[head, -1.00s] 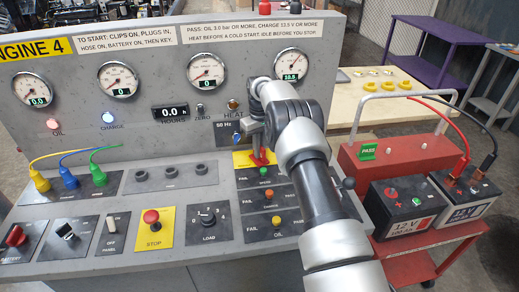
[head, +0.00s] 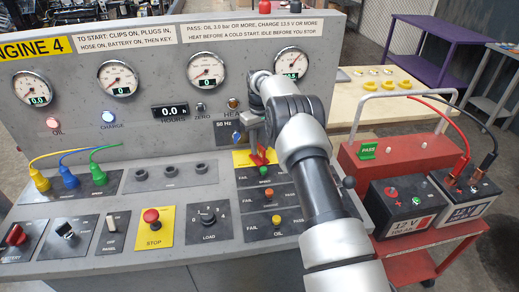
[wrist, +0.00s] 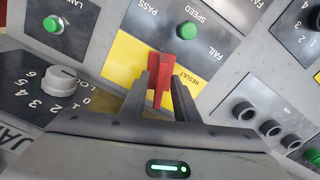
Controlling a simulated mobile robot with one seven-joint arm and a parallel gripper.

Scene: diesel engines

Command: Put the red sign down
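The red sign (wrist: 187,58) stands at the yellow result plate (wrist: 124,60) on the engine console, seen nearly edge-on in the wrist view. In the head view the red sign (head: 260,158) shows as a small red shape just above the lamp rows. My gripper (wrist: 165,82) is over the plate with its two dark fingers on either side of a narrow red part of the sign. The fingers look slightly apart from it, though contact is hard to judge. The fingers and my arm hide parts of the sign and plate.
The gauge panel (head: 150,90) rises behind. At right, a red cart (head: 350,160) carries batteries and a green PASS sign (head: 368,149).

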